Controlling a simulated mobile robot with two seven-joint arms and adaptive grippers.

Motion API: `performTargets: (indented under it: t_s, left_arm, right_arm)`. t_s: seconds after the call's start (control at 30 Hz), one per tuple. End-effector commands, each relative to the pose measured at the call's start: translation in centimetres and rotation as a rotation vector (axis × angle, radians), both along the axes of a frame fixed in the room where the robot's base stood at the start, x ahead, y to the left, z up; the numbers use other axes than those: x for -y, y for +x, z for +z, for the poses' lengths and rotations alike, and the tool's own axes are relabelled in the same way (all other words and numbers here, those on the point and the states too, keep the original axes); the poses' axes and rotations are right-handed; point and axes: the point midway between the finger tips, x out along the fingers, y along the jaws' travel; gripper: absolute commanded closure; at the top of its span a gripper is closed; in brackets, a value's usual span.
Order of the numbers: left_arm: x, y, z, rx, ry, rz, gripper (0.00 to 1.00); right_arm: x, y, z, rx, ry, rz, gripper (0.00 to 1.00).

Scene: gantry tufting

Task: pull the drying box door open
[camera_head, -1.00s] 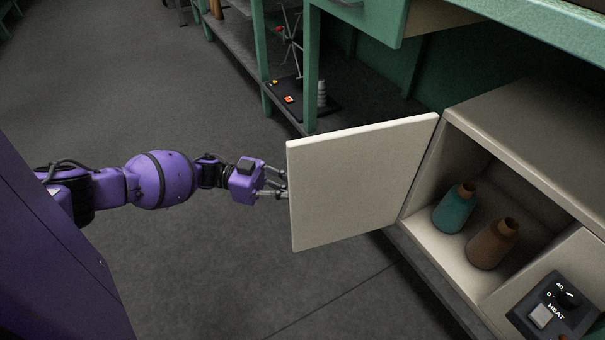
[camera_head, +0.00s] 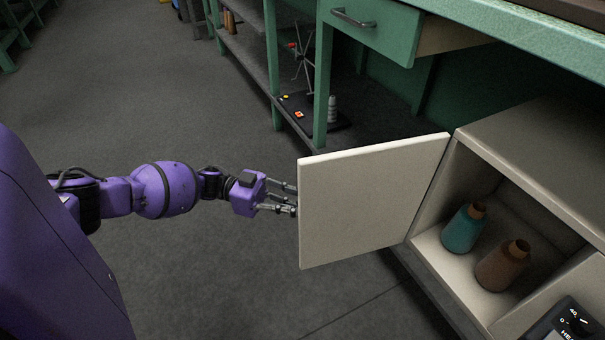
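The drying box (camera_head: 540,140) is a cream cabinet at the right. Its door (camera_head: 370,205) stands wide open, swung out to the left on the hinge side by the box opening. A teal cone (camera_head: 464,230) and a brown cone (camera_head: 503,266) stand upright inside. My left gripper (camera_head: 292,199) is at the door's free edge, with its fingers apart. The fingertips reach the edge, and part of them may be hidden behind the panel; I cannot tell whether they touch it. My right gripper is not in view.
A green bench with a drawer (camera_head: 372,25) stands above and behind the door. A lower shelf (camera_head: 325,122) holds a small black device. A heat control panel (camera_head: 567,322) is at the lower right. The grey floor (camera_head: 180,270) around my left arm is clear.

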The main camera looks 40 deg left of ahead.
Motion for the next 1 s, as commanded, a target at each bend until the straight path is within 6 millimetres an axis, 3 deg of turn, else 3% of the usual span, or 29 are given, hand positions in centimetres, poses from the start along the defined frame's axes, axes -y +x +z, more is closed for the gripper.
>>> performTargets:
  t_s: [0.3, 0.5, 1.0]
  left_arm:
    - [-6.4, -2.6, -0.1, -0.003, 0.005, 0.006, 0.83]
    - [-9.2, -3.8, -0.1, -0.003, 0.004, 0.005, 0.83]
    - [-10.1, -4.2, 0.0, -0.002, 0.002, 0.003, 0.83]
  right_arm:
    - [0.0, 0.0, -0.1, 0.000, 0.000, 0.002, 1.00]
    - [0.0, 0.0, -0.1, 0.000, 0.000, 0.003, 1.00]
    - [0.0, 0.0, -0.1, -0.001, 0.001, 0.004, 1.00]
